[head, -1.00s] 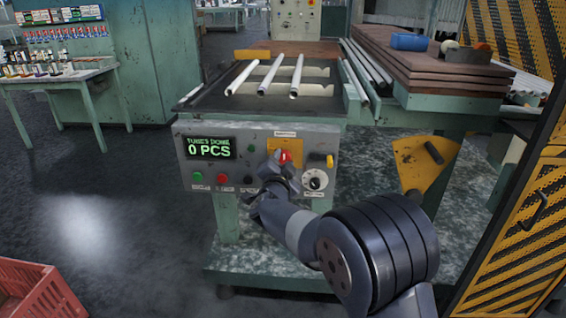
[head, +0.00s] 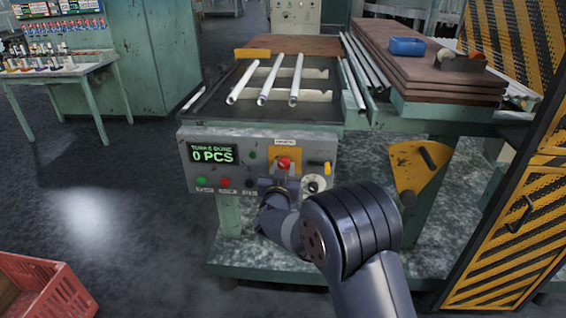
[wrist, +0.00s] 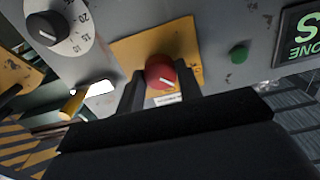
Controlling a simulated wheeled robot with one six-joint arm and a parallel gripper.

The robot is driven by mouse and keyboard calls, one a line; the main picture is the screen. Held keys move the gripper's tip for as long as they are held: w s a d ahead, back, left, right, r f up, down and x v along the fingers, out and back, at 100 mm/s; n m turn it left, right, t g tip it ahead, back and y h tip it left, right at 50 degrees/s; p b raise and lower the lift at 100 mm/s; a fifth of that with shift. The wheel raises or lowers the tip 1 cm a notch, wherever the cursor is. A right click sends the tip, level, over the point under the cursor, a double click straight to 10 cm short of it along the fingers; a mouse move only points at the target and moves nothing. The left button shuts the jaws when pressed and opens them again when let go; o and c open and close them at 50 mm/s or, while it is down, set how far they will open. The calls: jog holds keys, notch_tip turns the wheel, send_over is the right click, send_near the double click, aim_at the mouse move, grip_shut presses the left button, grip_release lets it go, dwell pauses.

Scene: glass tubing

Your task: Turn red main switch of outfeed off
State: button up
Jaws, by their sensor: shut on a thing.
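The red main switch (head: 284,163) is a round knob on a yellow plate (head: 292,152) on the grey control panel of the outfeed. In the wrist view the red knob (wrist: 160,72) has a white line on its face, slanted in the picture. My gripper (wrist: 161,80) has one dark finger on each side of the knob and is shut on it. In the head view my gripper (head: 281,176) reaches the panel from below and covers part of the plate's lower area.
The panel also carries a green display reading 0 PCS (head: 213,156), green (head: 202,182) and red (head: 224,183) buttons, a dial (head: 314,184) and a yellow lever (head: 327,167). Glass tubes (head: 269,80) lie on the table above. A red crate (head: 45,285) stands at lower left.

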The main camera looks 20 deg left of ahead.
jog(key=n+p, duration=0.2)
jog(key=n, duration=0.2)
jog(key=shift+n, duration=0.4)
jog(key=n+p, duration=0.2)
jog(key=n, duration=0.2)
jog(key=shift+n, duration=0.3)
jog(key=o, duration=1)
jog(key=v, duration=1)
jog(key=shift+s+d+f, duration=0.15)
jog(key=shift+s+d, duration=0.1)
jog(key=shift+s, duration=0.1)
